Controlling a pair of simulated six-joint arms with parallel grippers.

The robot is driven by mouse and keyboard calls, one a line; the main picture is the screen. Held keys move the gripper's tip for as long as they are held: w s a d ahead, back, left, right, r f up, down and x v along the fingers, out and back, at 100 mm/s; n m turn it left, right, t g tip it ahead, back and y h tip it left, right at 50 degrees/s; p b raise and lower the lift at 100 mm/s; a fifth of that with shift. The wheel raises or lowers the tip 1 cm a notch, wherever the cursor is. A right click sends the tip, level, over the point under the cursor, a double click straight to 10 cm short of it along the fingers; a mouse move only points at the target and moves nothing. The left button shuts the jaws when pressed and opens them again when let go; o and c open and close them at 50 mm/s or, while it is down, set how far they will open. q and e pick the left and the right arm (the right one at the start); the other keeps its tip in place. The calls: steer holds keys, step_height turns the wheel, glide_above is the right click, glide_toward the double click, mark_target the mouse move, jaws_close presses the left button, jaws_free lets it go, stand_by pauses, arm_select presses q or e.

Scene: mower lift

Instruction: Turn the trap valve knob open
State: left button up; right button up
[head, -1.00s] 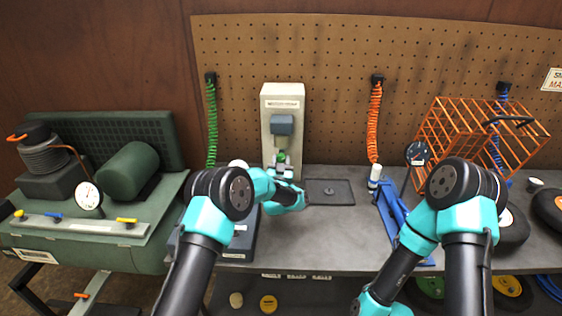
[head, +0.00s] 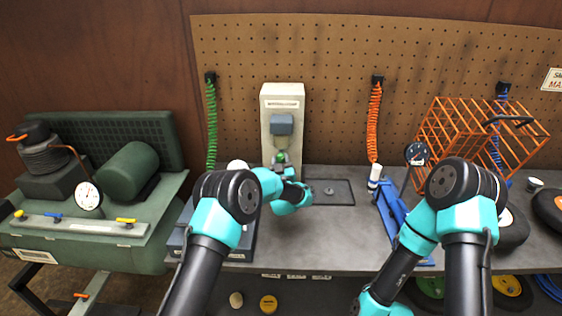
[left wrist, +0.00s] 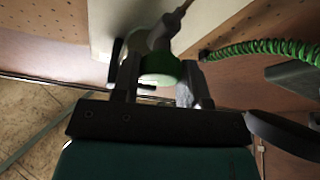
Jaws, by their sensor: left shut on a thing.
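The trap valve knob, a small green round piece, shows at the foot of the grey filter unit in the head view (head: 281,156). It also shows in the left wrist view (left wrist: 160,72). The filter unit (head: 282,125) is fixed to a cream upright panel (head: 270,98). My left gripper (left wrist: 158,88) has its two fingers on either side of the green knob and is shut on it. In the head view its fingers are mostly hidden behind my own wrist. My right gripper is out of the picture; only the right arm shows.
A flat dark tray (head: 345,200) lies on the grey bench (head: 330,235). A green coiled hose (head: 211,125) and an orange one (head: 374,120) hang on the pegboard. A blue jack-like tool (head: 393,210) and an orange cage (head: 470,130) stand at right.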

arm_select(q)
steer(key=o, duration=0.9)
steer(key=shift+s+f, duration=0.1)
steer(key=shift+s, duration=0.05)
steer(key=v, duration=1.1)
steer(key=shift+s, duration=0.35)
